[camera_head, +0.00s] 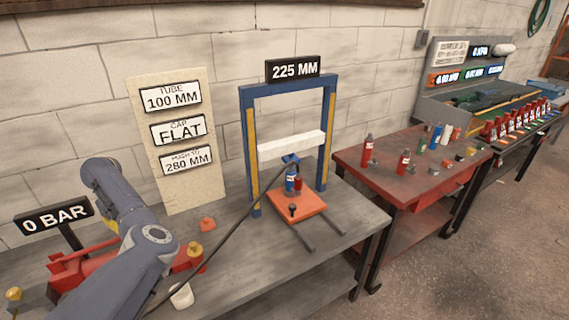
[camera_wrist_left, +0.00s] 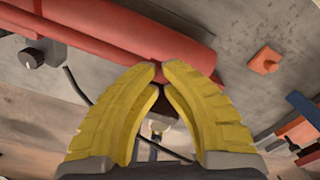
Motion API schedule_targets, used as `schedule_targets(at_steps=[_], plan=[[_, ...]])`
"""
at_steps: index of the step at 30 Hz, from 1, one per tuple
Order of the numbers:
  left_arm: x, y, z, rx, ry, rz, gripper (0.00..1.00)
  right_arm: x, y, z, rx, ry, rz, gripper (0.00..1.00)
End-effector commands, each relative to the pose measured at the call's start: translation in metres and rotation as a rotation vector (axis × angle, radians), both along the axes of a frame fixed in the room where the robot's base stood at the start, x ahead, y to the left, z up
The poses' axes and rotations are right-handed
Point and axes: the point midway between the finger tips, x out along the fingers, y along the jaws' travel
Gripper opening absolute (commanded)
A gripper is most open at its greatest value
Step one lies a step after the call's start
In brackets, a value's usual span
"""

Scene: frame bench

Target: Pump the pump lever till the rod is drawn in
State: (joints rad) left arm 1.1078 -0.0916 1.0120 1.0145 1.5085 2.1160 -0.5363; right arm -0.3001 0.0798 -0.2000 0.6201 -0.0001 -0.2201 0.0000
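The red pump (camera_head: 92,262) lies on the grey bench at the left, partly hidden by my left arm. Its red body (camera_wrist_left: 130,42) crosses the left wrist view beyond my fingertips. I cannot make out the lever clearly. My left gripper (camera_wrist_left: 161,70) shows two yellow fingers with tips close together; something dark sits between or behind them, and a grip cannot be confirmed. In the head view the gripper is hidden by my arm. My right gripper is not in view.
The blue press frame (camera_head: 246,150) carries a "225 MM" sign (camera_head: 292,67). A gauge sign (camera_head: 53,220) reads "0 BAR". A board (camera_head: 176,140) reads tube 100 mm, cap flat, 280 mm. A black hose (camera_head: 238,220) crosses the bench. A red table (camera_head: 400,190) stands right.

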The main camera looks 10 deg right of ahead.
Motion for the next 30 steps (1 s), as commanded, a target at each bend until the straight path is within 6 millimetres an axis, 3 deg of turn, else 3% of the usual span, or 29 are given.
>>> schedule_targets(at_steps=[2, 7, 30], plan=[[-0.001, 0.001, -0.009, 0.002, 0.003, 0.000, 0.00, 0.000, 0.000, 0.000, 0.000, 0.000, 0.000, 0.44], [0.000, 0.001, 0.000, 0.003, 0.000, 0.001, 0.00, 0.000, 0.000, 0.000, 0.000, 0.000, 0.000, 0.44], [0.000, 0.000, 0.085, 0.000, 0.000, 0.000, 0.00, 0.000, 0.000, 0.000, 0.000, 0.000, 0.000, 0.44]])
